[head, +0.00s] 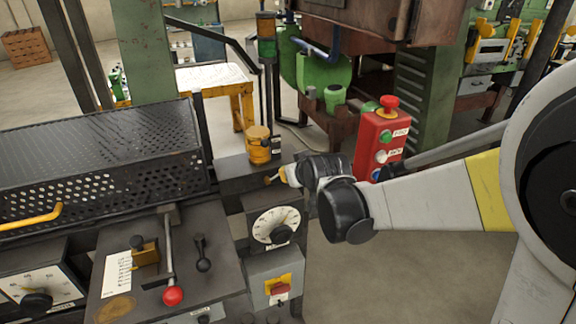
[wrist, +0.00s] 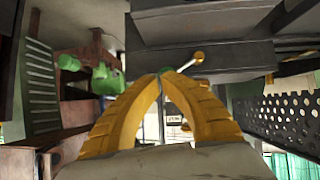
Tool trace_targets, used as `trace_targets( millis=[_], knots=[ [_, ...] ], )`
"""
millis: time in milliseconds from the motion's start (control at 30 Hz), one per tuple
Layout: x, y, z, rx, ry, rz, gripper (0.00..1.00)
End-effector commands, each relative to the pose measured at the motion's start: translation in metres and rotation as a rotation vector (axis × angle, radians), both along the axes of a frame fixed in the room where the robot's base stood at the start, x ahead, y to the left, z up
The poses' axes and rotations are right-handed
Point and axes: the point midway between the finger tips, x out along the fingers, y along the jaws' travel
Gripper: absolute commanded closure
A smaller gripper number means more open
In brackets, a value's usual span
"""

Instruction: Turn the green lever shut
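My gripper (wrist: 163,73) has two yellow fingers that meet, or nearly meet, at their tips in the wrist view. Just at and beyond the tips is a small green piece, which looks like part of the green lever (wrist: 178,69). A thin rod with a pale brass knob (wrist: 198,57) sticks out beside it. I cannot tell whether the tips touch the lever. In the head view, my gripper (head: 285,175) is beside a small brass knob (head: 268,180) at the console's right edge. No green on the lever shows there; my gripper may hide it.
A yellow cylindrical fitting (head: 259,146) stands just behind my gripper. A white dial (head: 275,226) is below it. A red button box (head: 380,142) stands close behind my arm. A red-knobbed lever (head: 172,294) and perforated black guard (head: 100,165) are at left.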

Motion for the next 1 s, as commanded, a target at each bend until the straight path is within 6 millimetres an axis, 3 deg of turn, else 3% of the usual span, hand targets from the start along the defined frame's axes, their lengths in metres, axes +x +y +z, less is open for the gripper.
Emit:
trace_targets(
  millis=[1000],
  knots=[
    [0.003,-0.009,-0.026,-0.003,-0.001,0.001,1.00]
  ],
)
